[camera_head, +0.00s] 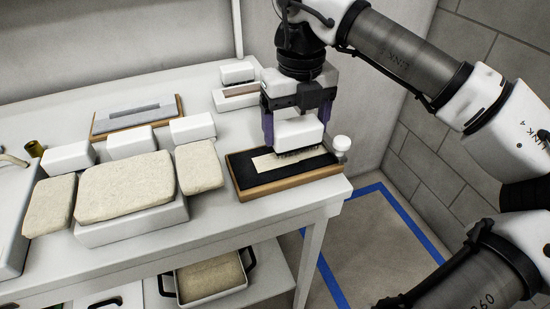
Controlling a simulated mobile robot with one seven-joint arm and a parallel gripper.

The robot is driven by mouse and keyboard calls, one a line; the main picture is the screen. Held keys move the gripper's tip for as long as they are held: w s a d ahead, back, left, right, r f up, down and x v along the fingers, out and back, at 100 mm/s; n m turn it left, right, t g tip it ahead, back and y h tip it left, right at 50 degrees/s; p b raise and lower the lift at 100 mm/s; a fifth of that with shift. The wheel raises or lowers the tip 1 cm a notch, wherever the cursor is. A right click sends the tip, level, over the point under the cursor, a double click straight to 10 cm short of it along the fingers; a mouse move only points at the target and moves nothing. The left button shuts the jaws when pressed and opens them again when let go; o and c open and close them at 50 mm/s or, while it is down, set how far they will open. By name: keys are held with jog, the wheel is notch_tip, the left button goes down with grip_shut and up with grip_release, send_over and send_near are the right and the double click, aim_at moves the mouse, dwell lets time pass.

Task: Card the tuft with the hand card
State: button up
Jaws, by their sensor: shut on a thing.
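My gripper (297,123) points down at the right end of the table, its purple fingers shut on a white block, which looks like the hand card (300,136). A dark bristly underside shows at the card's lower edge. A flat cream strip, apparently the tuft (266,163), lies on a black pad (243,177) set in a wooden-edged board (264,193). The card is over the strip's right part and hides some of it. I cannot tell whether its underside touches the strip.
A white knob (341,143) stands at the board's right end. Cream slabs (124,186) and white blocks (193,127) fill the table's left and middle. A wooden-edged board with a grey plate (135,115) lies behind. A handled tray (212,291) sits on the lower shelf.

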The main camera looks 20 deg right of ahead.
aim_at(283, 127)
jog(key=shift+f+b, duration=0.2)
jog(key=shift+b, duration=0.1)
dwell(0.4)
jog(key=shift+f+b, duration=0.6)
jog(key=shift+f, duration=0.15)
jog(key=shift+f, duration=0.1)
jog(key=shift+a+b, duration=0.35)
jog(key=shift+a, duration=0.9)
